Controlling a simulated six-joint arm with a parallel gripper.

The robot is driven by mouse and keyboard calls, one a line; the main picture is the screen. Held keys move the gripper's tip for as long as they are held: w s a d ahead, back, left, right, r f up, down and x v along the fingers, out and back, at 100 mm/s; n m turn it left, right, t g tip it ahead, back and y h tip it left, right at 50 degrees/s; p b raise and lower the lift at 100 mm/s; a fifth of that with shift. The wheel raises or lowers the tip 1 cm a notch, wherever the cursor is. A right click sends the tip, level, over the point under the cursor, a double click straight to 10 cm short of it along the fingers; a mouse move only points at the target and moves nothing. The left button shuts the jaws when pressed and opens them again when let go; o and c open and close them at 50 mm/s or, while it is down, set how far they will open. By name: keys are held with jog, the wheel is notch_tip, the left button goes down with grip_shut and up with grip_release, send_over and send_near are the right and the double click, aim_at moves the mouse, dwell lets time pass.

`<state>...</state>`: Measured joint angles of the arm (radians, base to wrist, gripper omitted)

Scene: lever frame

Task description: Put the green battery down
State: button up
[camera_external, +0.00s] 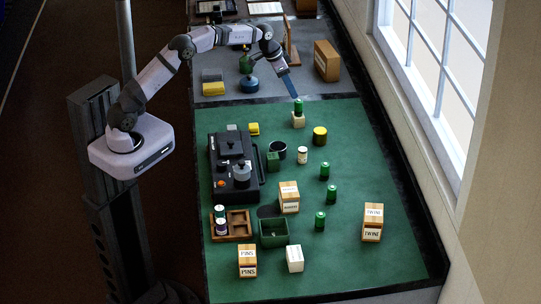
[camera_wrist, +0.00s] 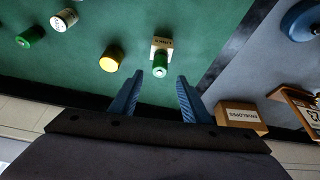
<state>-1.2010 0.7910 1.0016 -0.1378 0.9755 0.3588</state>
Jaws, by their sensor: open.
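A green battery (camera_external: 298,106) with a dark band stands upright on a small pale block (camera_external: 298,120) near the back edge of the green mat. My gripper (camera_external: 295,95) is just above it, with its blue fingers pointing down. In the wrist view the open fingers (camera_wrist: 160,76) are spread apart, and the green battery (camera_wrist: 160,57) shows just beyond their tips, in line with the gap. The pale block (camera_wrist: 161,44) shows beneath it. I see no finger touching the battery. Three more green batteries stand on the mat, one of them here (camera_external: 325,171).
A yellow can (camera_external: 320,135) and a cream jar (camera_external: 302,155) stand nearby on the mat. A black machine (camera_external: 233,170), a wooden tray (camera_external: 232,225) and several boxes are farther off. The mat's right side is mostly clear, with a TWINE box (camera_external: 372,222). A window wall stands at right.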

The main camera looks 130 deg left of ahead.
jog(key=shift+v, duration=1.75)
jog(key=w+d+f+m+t+h+b, duration=0.15)
jog(key=w+d, duration=0.45)
jog(key=d, duration=0.6)
jog(key=w+d+f+m+h, duration=0.1)
jog(key=w+d+m, duration=0.1)
jog(key=w+d, duration=0.75)
jog(key=w+d+f+m+t+h+b, duration=0.15)
jog(key=w+d, duration=0.25)
jog(key=d, duration=1.1)
jog(key=s+d+f+m, duration=0.1)
jog(key=s+d, duration=0.1)
jog(key=d, duration=0.8)
jog(key=s+d+f+m+g, duration=0.1)
jog(key=s+d+f+g, duration=0.1)
jog(key=s, duration=0.4)
jog(key=s+d+f+m+g+p, duration=0.1)
jog(key=s+d+f+g, duration=0.1)
jog(key=s+d, duration=0.2)
jog(key=s+d+f+m+g+p, duration=0.1)
jog(key=s+d, duration=0.3)
jog(key=s, duration=0.6)
jog(key=shift+f+m+g, duration=0.4)
jog(key=shift+f+m, duration=0.2)
jog(key=shift+f, duration=0.3)
